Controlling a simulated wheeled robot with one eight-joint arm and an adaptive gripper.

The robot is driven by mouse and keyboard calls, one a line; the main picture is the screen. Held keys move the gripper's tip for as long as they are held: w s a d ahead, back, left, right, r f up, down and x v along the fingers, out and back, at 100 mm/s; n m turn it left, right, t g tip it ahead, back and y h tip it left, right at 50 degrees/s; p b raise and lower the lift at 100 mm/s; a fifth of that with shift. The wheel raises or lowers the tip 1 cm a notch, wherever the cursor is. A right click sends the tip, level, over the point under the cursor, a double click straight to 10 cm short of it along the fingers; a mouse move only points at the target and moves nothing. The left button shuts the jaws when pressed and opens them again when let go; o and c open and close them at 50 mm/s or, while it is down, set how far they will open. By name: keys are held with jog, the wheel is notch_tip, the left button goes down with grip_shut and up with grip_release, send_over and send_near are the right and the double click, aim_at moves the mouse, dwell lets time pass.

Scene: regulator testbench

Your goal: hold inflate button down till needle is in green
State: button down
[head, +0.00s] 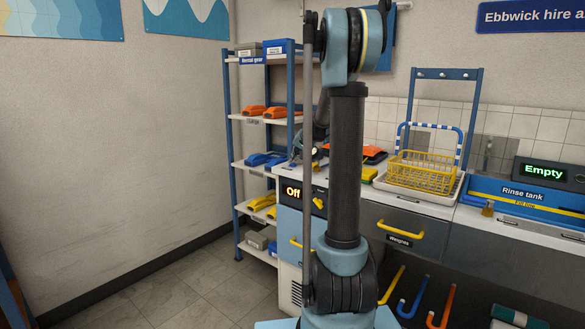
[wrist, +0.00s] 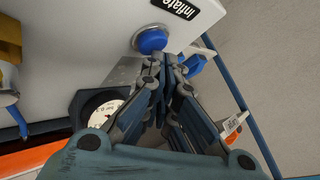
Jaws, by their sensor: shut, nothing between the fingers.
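The blue inflate button (wrist: 152,40) sits in a metal ring on a pale panel, with a black "Inflate" label (wrist: 176,8) beside it. My gripper (wrist: 164,60) is shut and empty, its fingertips at the lower right edge of the button in the wrist view. I cannot tell whether they touch it. A round gauge with a dark rim and white face (wrist: 108,108) is partly hidden behind my gripper, and its needle and green zone cannot be made out. In the head view my arm hides the button and gauge.
A display reading "Off" (head: 293,191) is on the bench front. A shelf rack (head: 229,130) with coloured gear stands left of it. A yellow wire basket (head: 424,172) and a blue rinse tank (head: 525,194) are to the right. Floor at the left (head: 150,297) is clear.

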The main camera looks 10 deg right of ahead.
jog(key=shift+f, duration=0.5)
dwell(0.5)
jog(key=shift+r, duration=0.15)
dwell(2.1)
jog(key=shift+r, duration=0.8)
jog(key=shift+r, duration=0.15)
jog(key=shift+r, duration=2.4)
